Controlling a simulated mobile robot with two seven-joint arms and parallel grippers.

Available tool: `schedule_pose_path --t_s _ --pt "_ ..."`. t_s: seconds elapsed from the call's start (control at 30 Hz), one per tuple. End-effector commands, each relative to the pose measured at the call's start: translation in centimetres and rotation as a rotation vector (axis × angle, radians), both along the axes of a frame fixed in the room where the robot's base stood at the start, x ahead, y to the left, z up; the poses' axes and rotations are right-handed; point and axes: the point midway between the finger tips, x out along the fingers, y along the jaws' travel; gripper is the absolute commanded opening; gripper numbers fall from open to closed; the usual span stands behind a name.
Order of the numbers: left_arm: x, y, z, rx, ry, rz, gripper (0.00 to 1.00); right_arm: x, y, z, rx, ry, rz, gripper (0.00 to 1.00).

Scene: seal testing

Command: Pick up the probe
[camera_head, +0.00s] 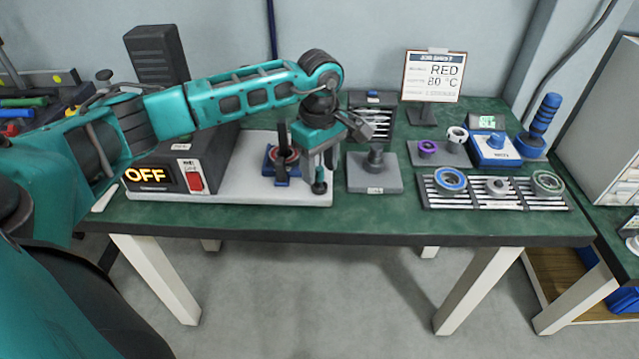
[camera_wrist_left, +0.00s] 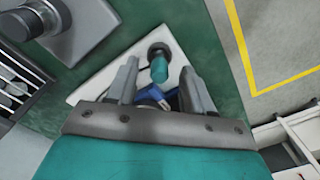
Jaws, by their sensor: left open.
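A small upright piece with a teal grip and a dark round base, which looks like the probe (camera_head: 319,183), stands near the front right corner of the white base plate. It also shows in the left wrist view (camera_wrist_left: 159,68), just beyond the fingertips. My left gripper (camera_head: 321,163) points down above it, with the fingers apart and nothing clearly held between them. The fingers also show in the left wrist view (camera_wrist_left: 162,82). The gripper partly hides the probe's top in the head view. My right gripper is not in view.
A blue fixture (camera_head: 283,178) with a red ring stands left of the gripper. A dark unit reading OFF (camera_head: 152,176) with a red switch is farther left. A grey block with a knob (camera_head: 375,178) is to the right. Racks with rings (camera_head: 495,188) and a blue meter (camera_head: 494,152) lie farther right.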

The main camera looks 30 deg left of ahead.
Motion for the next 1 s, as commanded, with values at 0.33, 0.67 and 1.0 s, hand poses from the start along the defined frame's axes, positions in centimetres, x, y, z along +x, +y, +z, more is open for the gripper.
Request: schedule_pose_path --t_s 0.33,0.67,1.0 --pt "0.0 0.0 -2.2 0.0 -0.002 0.0 0.51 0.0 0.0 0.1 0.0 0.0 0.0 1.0" --pt "0.0 0.0 -2.2 0.0 -0.001 0.0 0.28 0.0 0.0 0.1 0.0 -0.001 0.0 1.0" --pt "0.0 0.0 -2.2 0.0 -0.001 0.0 0.0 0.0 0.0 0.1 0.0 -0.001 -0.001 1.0"
